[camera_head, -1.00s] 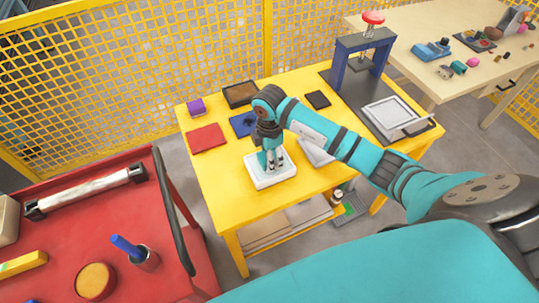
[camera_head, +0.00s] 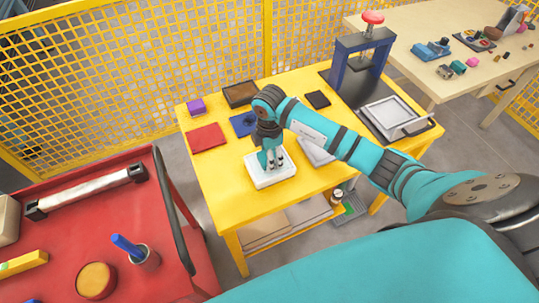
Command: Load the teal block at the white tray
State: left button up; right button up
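The white tray (camera_head: 286,178) lies near the front edge of the yellow table. My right gripper (camera_head: 270,164) points down over the tray, with its fingertips close to the tray's surface. A teal shape (camera_head: 262,160) shows at the fingers and may be the teal block. The fingers and the tray overlap in this view, so I cannot tell whether the fingers are closed on it or whether it touches the tray. My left gripper is not in view.
The yellow table (camera_head: 228,205) also holds a red mat (camera_head: 206,138), a blue mat (camera_head: 241,125), a purple block (camera_head: 196,106), a brown tray (camera_head: 240,94) and a black pad (camera_head: 317,99). A blue press (camera_head: 341,66) stands at the back right. A red cart (camera_head: 70,240) is at left.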

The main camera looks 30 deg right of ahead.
notch_tip(320, 180, up, 7)
jog(key=p, duration=0.6)
dwell(0.6)
dwell(0.3)
